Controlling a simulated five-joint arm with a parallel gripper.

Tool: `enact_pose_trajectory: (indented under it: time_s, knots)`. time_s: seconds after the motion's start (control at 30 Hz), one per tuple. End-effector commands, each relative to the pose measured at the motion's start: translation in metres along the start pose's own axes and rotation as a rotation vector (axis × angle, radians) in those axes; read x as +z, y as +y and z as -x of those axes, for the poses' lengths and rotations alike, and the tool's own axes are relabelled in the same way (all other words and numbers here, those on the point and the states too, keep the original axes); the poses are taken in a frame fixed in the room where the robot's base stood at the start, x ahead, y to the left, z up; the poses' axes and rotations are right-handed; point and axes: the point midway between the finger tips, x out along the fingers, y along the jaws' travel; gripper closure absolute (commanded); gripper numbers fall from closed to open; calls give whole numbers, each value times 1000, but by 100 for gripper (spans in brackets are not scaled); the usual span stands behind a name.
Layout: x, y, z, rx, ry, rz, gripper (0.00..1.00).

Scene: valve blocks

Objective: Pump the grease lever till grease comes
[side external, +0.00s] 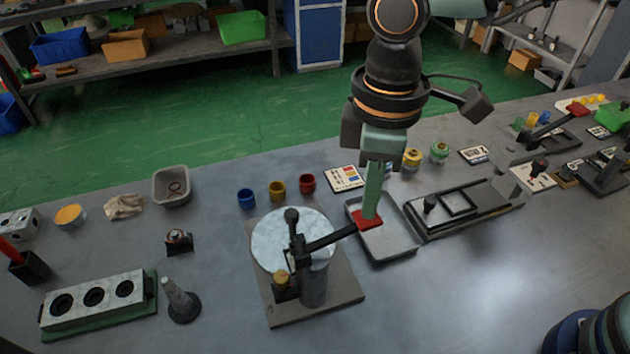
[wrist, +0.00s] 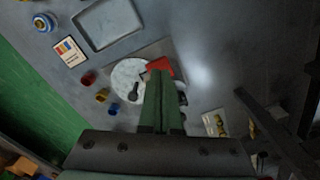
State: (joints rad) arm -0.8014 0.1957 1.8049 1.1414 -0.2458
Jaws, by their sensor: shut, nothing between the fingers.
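The grease pump stands on a square base plate (side external: 340,300) in the side view, with a pale round disc (side external: 270,240) and a dark upright cylinder (side external: 314,280). Its black lever (side external: 332,238) runs right and slightly up to a flat red end pad (side external: 362,224). The pad also shows in the wrist view (wrist: 158,65). My gripper (side external: 370,211) points down with its green fingers together and empty. Its tips are at the red pad, seemingly on top of it; exact contact is unclear. A small brass-coloured part (side external: 281,275) sits low on the pump's front. I cannot make out any grease.
A shallow grey tray (side external: 392,246) lies right beneath the lever end. Blue (side external: 246,198), yellow (side external: 277,191) and red (side external: 307,183) cups stand behind the pump. A sliding fixture (side external: 480,212) is at right, a valve block (side external: 95,295) and grey cone (side external: 180,300) at left.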

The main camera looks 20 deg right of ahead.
Motion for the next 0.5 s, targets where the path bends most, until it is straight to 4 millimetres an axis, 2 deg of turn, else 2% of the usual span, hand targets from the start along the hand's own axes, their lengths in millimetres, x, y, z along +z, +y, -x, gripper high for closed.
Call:
enact_pose_trajectory:
  time_s: [0.5]
  knots:
    - [0, 0, -15, 0, 0, 0, 100]
